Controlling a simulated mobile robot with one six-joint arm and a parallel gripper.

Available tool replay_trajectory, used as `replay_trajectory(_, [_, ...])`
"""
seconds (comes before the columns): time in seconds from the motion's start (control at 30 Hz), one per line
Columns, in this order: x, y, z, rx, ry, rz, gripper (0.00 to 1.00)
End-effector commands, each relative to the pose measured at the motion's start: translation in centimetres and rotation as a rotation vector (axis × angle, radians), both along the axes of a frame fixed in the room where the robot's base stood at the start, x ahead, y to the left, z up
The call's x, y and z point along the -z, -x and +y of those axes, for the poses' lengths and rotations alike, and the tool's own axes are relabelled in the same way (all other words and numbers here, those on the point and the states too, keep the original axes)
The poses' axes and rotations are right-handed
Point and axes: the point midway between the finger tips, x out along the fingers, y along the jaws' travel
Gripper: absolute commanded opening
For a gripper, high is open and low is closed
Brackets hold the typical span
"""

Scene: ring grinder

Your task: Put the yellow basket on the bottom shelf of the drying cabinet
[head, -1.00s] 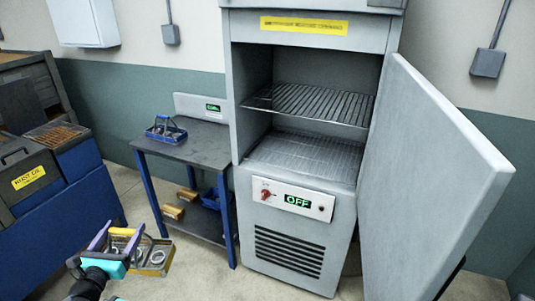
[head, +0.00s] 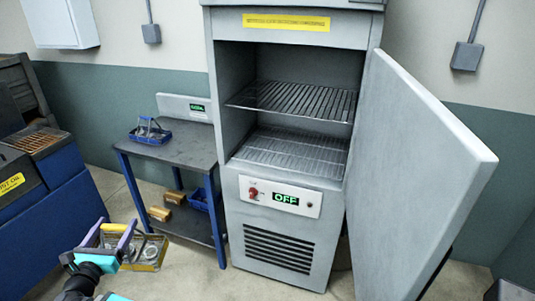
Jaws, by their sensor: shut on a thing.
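My gripper (head: 116,243) is at the lower left, shut on the yellow basket (head: 149,264). The basket hangs in front of the small table, with metal rings inside it, and part of it is hidden behind the gripper. The drying cabinet (head: 226,178) stands in the middle with its door (head: 415,170) swung open to the right. Inside are two wire shelves, the upper shelf (head: 295,100) and the bottom shelf (head: 290,152). Both look empty. The panel below reads OFF. The basket is left of the cabinet and well apart from it.
A small table (head: 180,150) stands left of the cabinet with a blue basket (head: 151,131) on top. Its lower shelf holds wooden-looking blocks (head: 167,206) and a blue bin (head: 200,199). A blue machine (head: 60,215) is at the far left. The open door blocks the right side.

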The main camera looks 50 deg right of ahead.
Motion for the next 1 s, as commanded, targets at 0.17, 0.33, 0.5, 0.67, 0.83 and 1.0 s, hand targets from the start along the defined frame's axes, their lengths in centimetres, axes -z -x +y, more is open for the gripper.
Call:
replay_trajectory(0.17, [-0.3, -1.1, -3.5, 0.025, 0.003, -0.003, 0.19])
replay_trajectory(0.33, [-0.5, -1.9, -7.0, 0.047, 0.003, -0.003, 0.19])
replay_trajectory(0.5, [-0.7, -2.5, -10.5, 0.068, 0.003, -0.003, 0.19])
replay_trajectory(0.67, [-1.0, -2.9, -13.9, 0.087, 0.003, -0.003, 0.19])
replay_trajectory(0.83, [-1.3, -3.0, -17.6, 0.108, 0.003, -0.002, 0.19])
replay_trajectory(1.0, [-1.7, -3.0, -21.3, 0.128, 0.003, -0.003, 0.19])
